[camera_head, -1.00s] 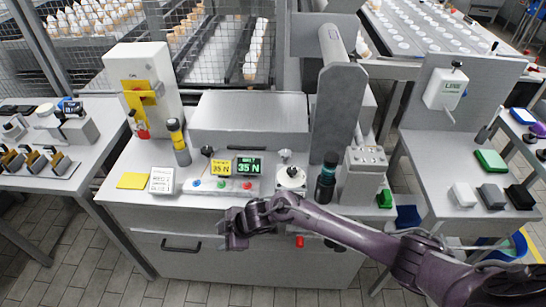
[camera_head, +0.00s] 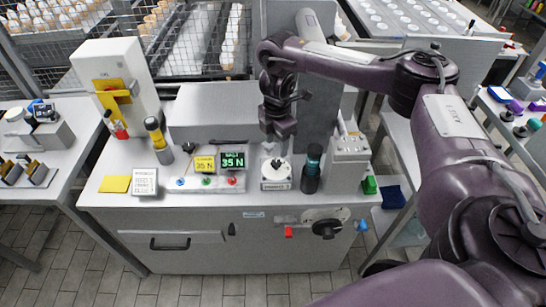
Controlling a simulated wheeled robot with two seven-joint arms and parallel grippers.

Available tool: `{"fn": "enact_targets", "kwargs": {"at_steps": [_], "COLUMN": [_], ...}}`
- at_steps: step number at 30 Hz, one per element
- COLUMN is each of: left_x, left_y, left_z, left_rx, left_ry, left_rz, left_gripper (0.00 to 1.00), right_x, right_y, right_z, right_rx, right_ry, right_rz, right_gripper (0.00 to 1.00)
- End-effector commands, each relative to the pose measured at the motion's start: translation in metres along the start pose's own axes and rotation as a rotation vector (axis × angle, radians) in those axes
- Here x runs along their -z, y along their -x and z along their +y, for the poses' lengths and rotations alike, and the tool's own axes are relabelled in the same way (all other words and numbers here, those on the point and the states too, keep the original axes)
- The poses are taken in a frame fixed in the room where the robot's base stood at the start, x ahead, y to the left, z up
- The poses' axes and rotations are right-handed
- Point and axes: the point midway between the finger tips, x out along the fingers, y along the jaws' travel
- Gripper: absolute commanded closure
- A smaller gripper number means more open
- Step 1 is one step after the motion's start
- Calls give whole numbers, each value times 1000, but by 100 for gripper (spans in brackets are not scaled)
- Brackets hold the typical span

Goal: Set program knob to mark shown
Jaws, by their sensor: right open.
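My right gripper (camera_head: 280,133) is open and points down, above and apart from a white round dial (camera_head: 276,180) with a dark knob on top, on the worktop. A second black knob (camera_head: 326,229) sits on a pale disc on the cabinet's front panel. I cannot tell by label which is the program knob. A white card (camera_head: 144,182) with printed lines stands at the worktop's left; its text is too small to read surely. My left gripper is not in view.
A dark bottle (camera_head: 312,170) stands just right of the dial, and a grey block (camera_head: 349,160) beyond it. A yellow-capped cylinder (camera_head: 157,139) stands at the left. A grey upright box (camera_head: 210,120) is behind the displays. A red piece (camera_head: 289,232) is on the cabinet front.

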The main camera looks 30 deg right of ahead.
Motion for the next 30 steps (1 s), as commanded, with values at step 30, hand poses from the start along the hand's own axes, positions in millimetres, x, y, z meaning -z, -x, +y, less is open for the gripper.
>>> {"fn": "enact_targets", "kwargs": {"at_steps": [30], "left_x": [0], "left_y": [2], "left_z": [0], "left_rx": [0], "left_ry": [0], "left_rz": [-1], "left_gripper": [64], "right_x": [2], "right_y": [-70], "right_z": [0], "right_rx": [-1], "right_ry": [3], "right_rz": [2], "right_gripper": [78]}}
